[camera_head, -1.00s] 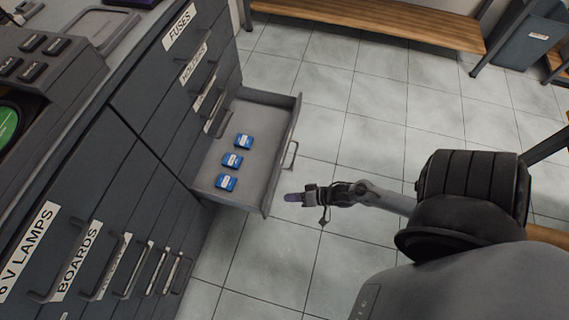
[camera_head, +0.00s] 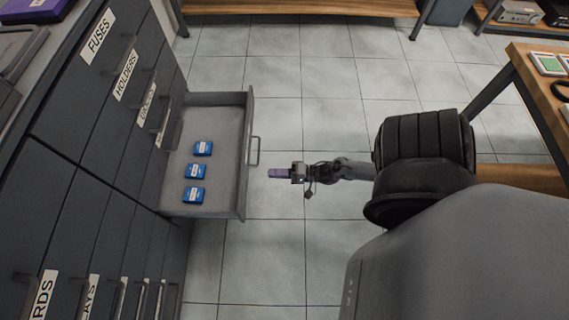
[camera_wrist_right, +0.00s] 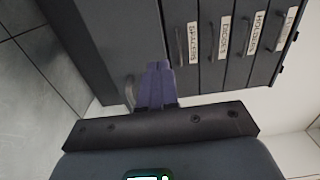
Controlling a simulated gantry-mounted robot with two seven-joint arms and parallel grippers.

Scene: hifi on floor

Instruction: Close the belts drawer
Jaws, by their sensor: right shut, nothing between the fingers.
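One drawer (camera_head: 225,150) of the dark grey cabinet stands pulled out, with several small blue boxes (camera_head: 196,171) lying in a row inside. Its label cannot be read in these views. Its front panel carries a bar handle (camera_head: 254,151); the front also shows in the right wrist view (camera_wrist_right: 105,40), with the handle (camera_wrist_right: 130,92) beside the fingers. My right gripper (camera_head: 279,173) is shut and empty, its purple fingers (camera_wrist_right: 157,75) pointing at the drawer front from outside, a little nearer me than the handle. A small gap seems to separate them. My left gripper is out of view.
Other closed drawers stand nearer me. A wooden bench (camera_head: 300,6) is at the back, and a wooden table (camera_head: 545,95) at the right. The tiled floor (camera_head: 300,110) around the gripper is clear.

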